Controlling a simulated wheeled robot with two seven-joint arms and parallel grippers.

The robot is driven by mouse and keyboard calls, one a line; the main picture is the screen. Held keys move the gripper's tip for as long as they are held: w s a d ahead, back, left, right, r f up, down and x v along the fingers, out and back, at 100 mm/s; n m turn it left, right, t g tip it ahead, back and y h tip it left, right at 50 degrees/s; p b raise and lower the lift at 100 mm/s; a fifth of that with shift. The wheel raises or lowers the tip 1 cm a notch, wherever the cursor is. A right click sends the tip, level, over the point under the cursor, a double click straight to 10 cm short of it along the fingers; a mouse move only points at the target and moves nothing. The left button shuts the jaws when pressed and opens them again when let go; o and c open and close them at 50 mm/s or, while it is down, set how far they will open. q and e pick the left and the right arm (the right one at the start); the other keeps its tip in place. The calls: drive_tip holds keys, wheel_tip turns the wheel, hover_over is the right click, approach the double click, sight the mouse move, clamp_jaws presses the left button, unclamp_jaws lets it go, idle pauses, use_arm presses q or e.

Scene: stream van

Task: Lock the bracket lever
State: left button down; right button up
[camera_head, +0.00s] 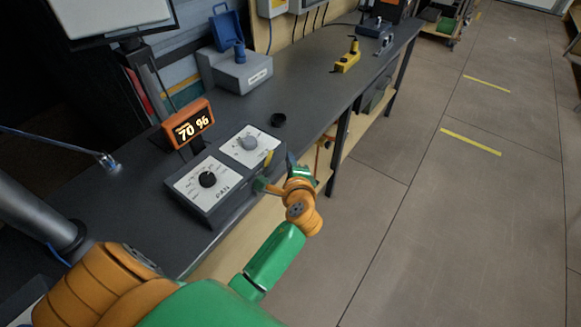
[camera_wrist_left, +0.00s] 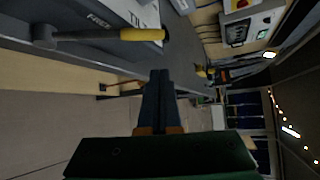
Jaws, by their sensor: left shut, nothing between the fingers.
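The bracket lever has a grey shaft and a yellow grip (camera_wrist_left: 143,34). In the left wrist view it lies across the upper left, along the control box's edge. In the head view its yellow grip (camera_head: 268,158) shows small at the right end of the control box (camera_head: 222,176). My left gripper (camera_head: 291,160) is just right of the grip, over the bench's front edge. In the left wrist view its dark fingers (camera_wrist_left: 158,90) are together and empty, below and apart from the lever. Whether the lever is locked cannot be told. My right gripper is out of view.
A black cap (camera_head: 278,120), a grey case (camera_head: 240,72) and a yellow device (camera_head: 347,58) sit farther along the bench. Open floor lies right.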

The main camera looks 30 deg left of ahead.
sight(264, 171)
use_arm(q)
drive_tip(key=a+p, duration=0.1)
drive_tip(key=a, duration=0.1)
drive_tip(key=s+a+p, duration=0.1)
drive_tip(key=shift+r+p, duration=0.25)
drive_tip(key=shift+p, duration=0.05)
drive_tip(key=shift+w, duration=0.1)
drive_tip(key=shift+a, duration=0.15)
